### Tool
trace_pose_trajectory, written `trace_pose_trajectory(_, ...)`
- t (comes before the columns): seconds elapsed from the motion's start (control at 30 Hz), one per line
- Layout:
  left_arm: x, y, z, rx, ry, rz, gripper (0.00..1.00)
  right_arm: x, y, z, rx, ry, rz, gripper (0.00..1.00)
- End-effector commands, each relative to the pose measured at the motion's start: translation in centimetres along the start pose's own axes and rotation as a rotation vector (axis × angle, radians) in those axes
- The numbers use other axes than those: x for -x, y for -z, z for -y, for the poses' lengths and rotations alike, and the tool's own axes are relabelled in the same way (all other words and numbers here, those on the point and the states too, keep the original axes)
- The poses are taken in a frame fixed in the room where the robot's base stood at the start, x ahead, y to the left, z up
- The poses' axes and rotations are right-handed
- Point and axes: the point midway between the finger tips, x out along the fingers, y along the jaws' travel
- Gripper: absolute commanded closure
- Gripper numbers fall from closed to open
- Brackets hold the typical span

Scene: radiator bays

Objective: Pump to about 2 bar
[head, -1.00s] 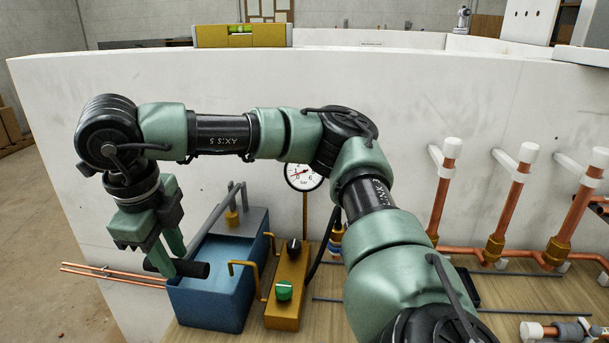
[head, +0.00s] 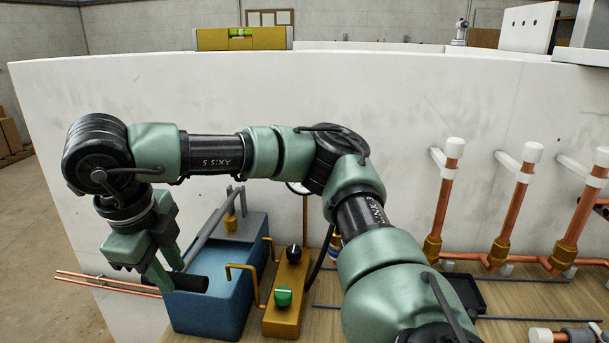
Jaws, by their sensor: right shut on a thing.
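My right gripper (head: 165,278) is shut on the black grip of the pump handle (head: 193,283), beside the left end of the blue pump tank (head: 214,302). The grey lever runs from the grip up and back over the tank. The pressure gauge (head: 296,188) is almost wholly hidden behind my right arm, so its needle cannot be read. A yellow valve block with a green knob (head: 283,296) and a black knob (head: 294,252) stands right of the tank. My left gripper is not in view.
Copper pipes with white caps (head: 450,190) stand along the white wall panel (head: 410,95) at right. Thin copper pipes (head: 100,282) lie left of the tank. A yellow spirit level (head: 243,38) rests on the panel's top. A black tray (head: 467,293) lies on the wooden board.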

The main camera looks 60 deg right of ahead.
Motion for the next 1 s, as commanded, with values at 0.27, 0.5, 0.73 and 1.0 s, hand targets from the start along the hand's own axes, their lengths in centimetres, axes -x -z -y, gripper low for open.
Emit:
trace_pose_trajectory(0.27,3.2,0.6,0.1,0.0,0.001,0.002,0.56,3.6,0.1,2.4,-0.018,-0.096,-0.006,1.0)
trace_pose_trajectory(0.5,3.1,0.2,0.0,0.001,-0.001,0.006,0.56,3.6,0.2,2.4,-0.017,-0.109,-0.006,1.0)
trace_pose_trajectory(0.73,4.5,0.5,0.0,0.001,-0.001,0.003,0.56,4.8,0.2,3.1,-0.019,-0.142,-0.008,1.0)
trace_pose_trajectory(1.0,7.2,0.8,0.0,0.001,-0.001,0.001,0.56,7.5,0.2,4.9,-0.019,-0.244,-0.009,1.0)
